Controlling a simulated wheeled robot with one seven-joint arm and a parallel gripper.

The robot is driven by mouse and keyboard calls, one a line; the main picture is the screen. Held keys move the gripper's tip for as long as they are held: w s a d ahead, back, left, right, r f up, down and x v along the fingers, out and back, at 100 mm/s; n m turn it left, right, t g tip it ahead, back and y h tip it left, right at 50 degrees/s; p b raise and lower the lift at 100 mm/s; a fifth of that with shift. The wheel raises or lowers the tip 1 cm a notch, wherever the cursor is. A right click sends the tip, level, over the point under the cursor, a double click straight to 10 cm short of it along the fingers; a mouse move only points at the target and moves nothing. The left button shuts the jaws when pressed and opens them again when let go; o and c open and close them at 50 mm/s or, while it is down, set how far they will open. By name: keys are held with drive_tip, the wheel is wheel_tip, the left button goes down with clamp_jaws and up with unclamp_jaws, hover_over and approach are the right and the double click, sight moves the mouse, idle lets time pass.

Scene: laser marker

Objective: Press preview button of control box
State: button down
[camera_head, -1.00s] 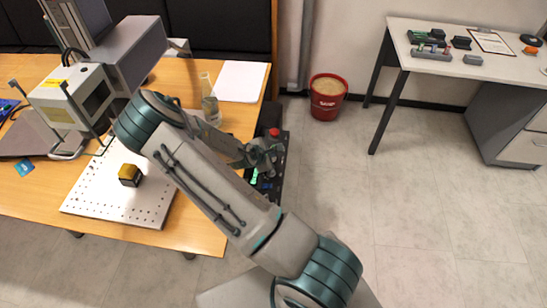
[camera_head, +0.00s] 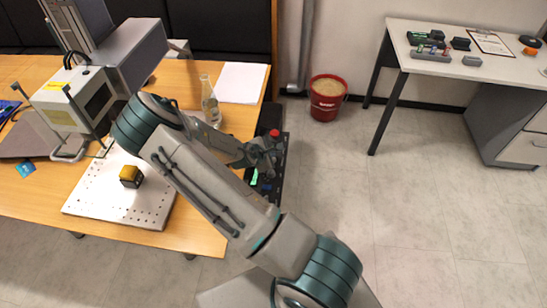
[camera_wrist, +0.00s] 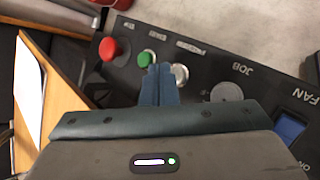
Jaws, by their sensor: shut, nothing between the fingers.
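The black control box (camera_head: 281,165) stands at the right end of the wooden table, partly hidden by my arm. In the wrist view the box (camera_wrist: 215,58) carries a red mushroom button (camera_wrist: 109,49), a green button (camera_wrist: 145,59), a silver button (camera_wrist: 180,75) and a grey round knob (camera_wrist: 226,92) near the word JOB. The small labels above the buttons are too blurred to read. My gripper (camera_wrist: 161,69) is shut and empty. Its fingertips appear over the box between the green and silver buttons; I cannot tell whether they touch. My gripper also shows in the head view (camera_head: 270,158).
A glass flask (camera_head: 210,104) and white paper (camera_head: 241,82) are on the table left of the box. The laser marker (camera_head: 85,95) and a perforated plate (camera_head: 90,200) with a yellow-topped block (camera_head: 131,176) are further left. A red bucket (camera_head: 327,98) stands on the floor.

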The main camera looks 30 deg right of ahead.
wheel_tip(320, 180, up, 6)
drive_tip(key=p, duration=0.4)
idle(0.3)
drive_tip(key=shift+w, duration=0.1)
idle(1.2)
